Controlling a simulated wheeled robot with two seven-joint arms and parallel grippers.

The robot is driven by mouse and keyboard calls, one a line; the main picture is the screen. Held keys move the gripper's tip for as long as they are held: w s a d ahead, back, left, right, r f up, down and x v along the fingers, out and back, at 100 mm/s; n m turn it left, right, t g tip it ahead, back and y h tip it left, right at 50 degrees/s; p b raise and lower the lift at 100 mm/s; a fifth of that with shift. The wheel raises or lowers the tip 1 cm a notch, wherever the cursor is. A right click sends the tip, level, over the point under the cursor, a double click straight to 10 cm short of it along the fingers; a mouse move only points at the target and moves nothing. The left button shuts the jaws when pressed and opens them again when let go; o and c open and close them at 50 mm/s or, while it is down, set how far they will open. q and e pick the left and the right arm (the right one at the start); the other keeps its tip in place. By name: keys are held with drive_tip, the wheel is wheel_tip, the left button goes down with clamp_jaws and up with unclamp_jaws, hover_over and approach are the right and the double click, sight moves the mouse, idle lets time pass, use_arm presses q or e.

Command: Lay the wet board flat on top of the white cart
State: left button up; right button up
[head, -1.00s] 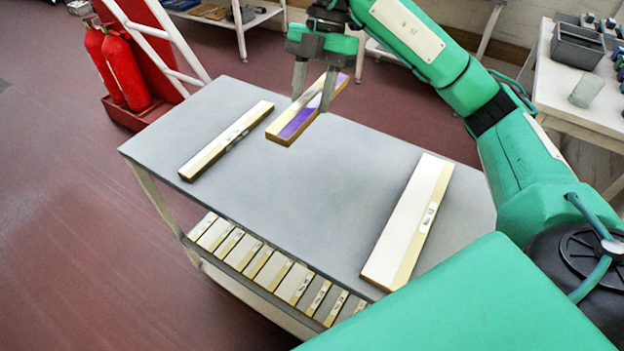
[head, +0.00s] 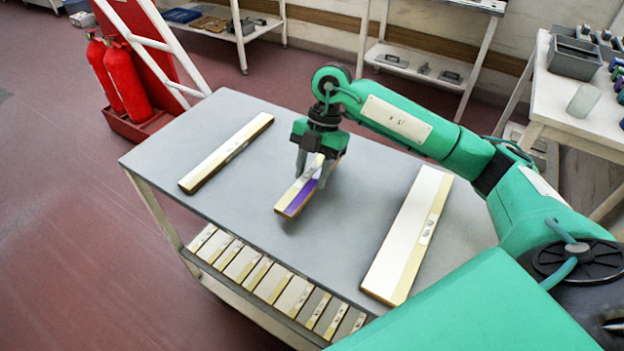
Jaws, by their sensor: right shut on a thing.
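The board with a purple, cream and white face (head: 293,200) is in my right gripper (head: 313,173), which is shut on it from above, one finger on each side. The board is above the middle of the pale grey top of the cart (head: 330,258), very low over it or touching; I cannot tell which. It looks about level, and the gripper hides its middle. Whether its face is wet does not show. My left gripper is not in view.
One board (head: 228,153) lies on the cart's left part and a wider one (head: 408,235) on its right, with bare top between. Several boards (head: 268,277) lie on the lower shelf. Red fire extinguishers (head: 123,82) stand behind left. A white table (head: 565,95) is at right.

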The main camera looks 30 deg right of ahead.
sight(314, 174)
wheel_tip(314, 174, down, 3)
drive_tip(key=shift+r, duration=0.15)
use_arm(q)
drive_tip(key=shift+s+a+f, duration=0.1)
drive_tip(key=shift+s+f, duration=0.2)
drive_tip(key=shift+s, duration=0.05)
use_arm(e)
drive_tip(key=shift+f, duration=0.25)
drive_tip(key=o, duration=0.7)
drive_tip(key=shift+o, duration=1.4)
drive_tip(key=shift+v, duration=2.35)
drive_tip(key=v, duration=0.6)
drive_tip(key=shift+w+b, duration=0.1)
drive_tip(key=shift+b, duration=0.25)
drive_tip(key=shift+d+r, duration=0.2)
drive_tip(key=shift+r, duration=0.45)
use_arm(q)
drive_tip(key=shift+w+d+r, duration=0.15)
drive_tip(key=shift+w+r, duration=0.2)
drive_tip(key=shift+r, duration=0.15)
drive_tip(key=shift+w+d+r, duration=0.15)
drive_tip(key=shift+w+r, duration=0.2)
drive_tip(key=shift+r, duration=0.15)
use_arm(e)
drive_tip(key=shift+r, duration=0.1)
